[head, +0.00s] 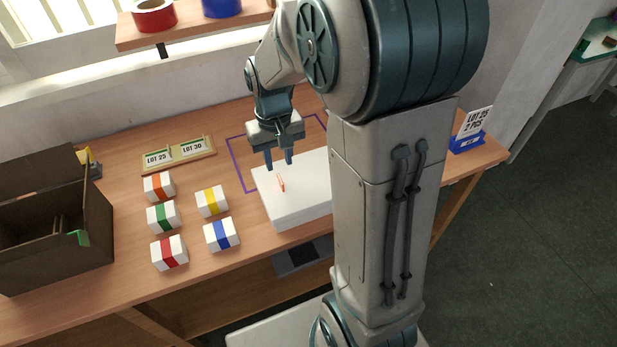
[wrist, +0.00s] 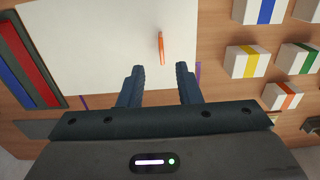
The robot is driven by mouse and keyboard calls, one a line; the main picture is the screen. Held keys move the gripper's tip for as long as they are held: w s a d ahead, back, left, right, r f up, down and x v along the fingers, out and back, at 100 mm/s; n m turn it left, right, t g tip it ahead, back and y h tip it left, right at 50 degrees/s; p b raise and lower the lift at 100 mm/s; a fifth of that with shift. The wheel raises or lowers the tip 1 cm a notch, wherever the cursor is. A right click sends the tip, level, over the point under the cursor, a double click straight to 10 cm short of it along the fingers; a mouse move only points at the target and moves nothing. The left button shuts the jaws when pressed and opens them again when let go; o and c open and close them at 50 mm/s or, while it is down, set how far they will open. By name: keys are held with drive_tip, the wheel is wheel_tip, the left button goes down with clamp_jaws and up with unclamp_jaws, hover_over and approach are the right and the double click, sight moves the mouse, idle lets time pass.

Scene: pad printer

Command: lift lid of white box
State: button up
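The white box (head: 294,213) lies flat on the wooden table, closed, with its right part hidden behind my arm. A thin orange strip (head: 281,184), which looks like a pull tab, stands on its lid; it also shows in the wrist view (wrist: 161,47). The white lid (wrist: 95,45) fills much of the wrist view. My gripper (head: 279,164) is above the back left part of the box, fingers pointing down. In the wrist view my gripper (wrist: 160,69) is open and empty, with the orange strip beyond the gap between its fingertips.
Several small banded boxes (head: 211,201) stand left of the white box. An open brown carton (head: 60,240) is at the far left. A LOT 25/LOT 30 card holder (head: 178,154) is behind. A dark tray (wrist: 32,65) with red and blue parts lies beside the white box.

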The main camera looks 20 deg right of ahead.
sight(281, 180)
drive_tip(key=shift+s+a+f, duration=0.1)
drive_tip(key=shift+s+f, duration=0.1)
drive_tip(key=shift+f, duration=1.2)
drive_tip(key=shift+s+f, duration=0.15)
drive_tip(key=shift+f, duration=1.2)
clamp_jaws()
